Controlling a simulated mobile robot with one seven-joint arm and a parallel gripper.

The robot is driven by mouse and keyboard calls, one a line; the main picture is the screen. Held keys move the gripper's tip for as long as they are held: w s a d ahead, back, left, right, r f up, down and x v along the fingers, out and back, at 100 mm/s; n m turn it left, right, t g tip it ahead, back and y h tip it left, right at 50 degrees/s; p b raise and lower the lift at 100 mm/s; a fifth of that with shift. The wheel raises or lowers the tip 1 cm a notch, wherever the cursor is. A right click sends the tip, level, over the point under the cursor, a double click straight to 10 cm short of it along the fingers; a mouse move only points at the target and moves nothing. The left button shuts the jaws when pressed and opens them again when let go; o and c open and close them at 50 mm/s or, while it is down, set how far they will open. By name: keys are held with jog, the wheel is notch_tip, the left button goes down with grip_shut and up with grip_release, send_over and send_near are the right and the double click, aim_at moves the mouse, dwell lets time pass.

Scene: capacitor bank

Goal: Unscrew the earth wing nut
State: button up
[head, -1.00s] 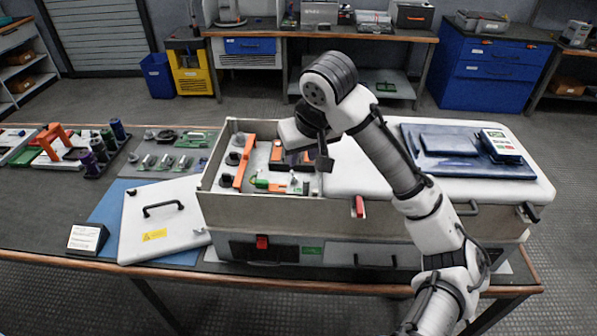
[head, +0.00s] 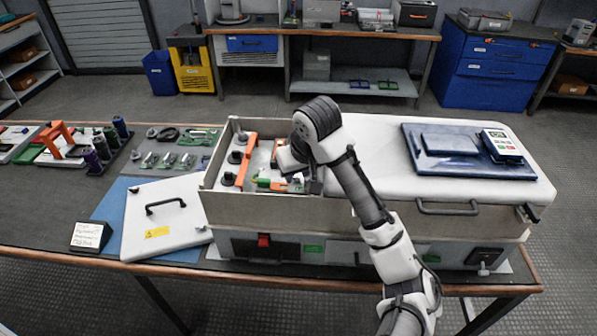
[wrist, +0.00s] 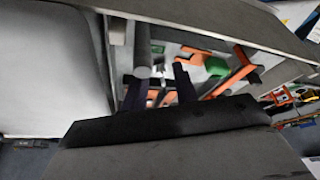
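My gripper (wrist: 160,78) reaches down into the open compartment of the capacitor bank (head: 250,212), and its two dark fingers stand apart. A pale grey round-ended post (wrist: 143,72) shows beside the left finger, and a small grey piece lies between the fingers; I cannot tell whether either is the earth wing nut. A green block (wrist: 216,66) sits to the right of the fingers and also shows in the head view (head: 263,183). Orange bars (wrist: 245,70) lie nearby. In the head view my wrist hides the compartment's right part and my fingertips.
The compartment's walls stand close around my gripper. A white cover panel with a black handle (head: 140,232) lies left on a blue mat (head: 112,205). A blue tray (head: 462,163) with a meter (head: 502,141) rests on the white top at right.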

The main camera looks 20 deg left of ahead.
grip_shut()
jog(key=n, duration=0.1)
jog(key=n+g, duration=0.1)
jog(key=n, duration=0.1)
jog(key=n+g+y, duration=0.1)
jog(key=n, duration=0.1)
jog(key=shift+w+d+f, duration=0.1)
jog(key=shift+w+d, duration=0.15)
jog(key=n, duration=0.1)
jog(key=n+g, duration=0.1)
jog(key=n, duration=0.1)
jog(key=n+g, duration=0.1)
jog(key=n, duration=0.1)
jog(key=shift+w, duration=0.3)
jog(key=shift+f+n, duration=0.1)
jog(key=shift+n, duration=0.3)
jog(key=shift+o, duration=0.2)
grip_release()
jog(key=shift+w, duration=0.2)
jog(key=b+v, duration=0.2)
jog(key=v, duration=1.1)
jog(key=shift+d+r, duration=0.2)
jog(key=shift+r, duration=0.1)
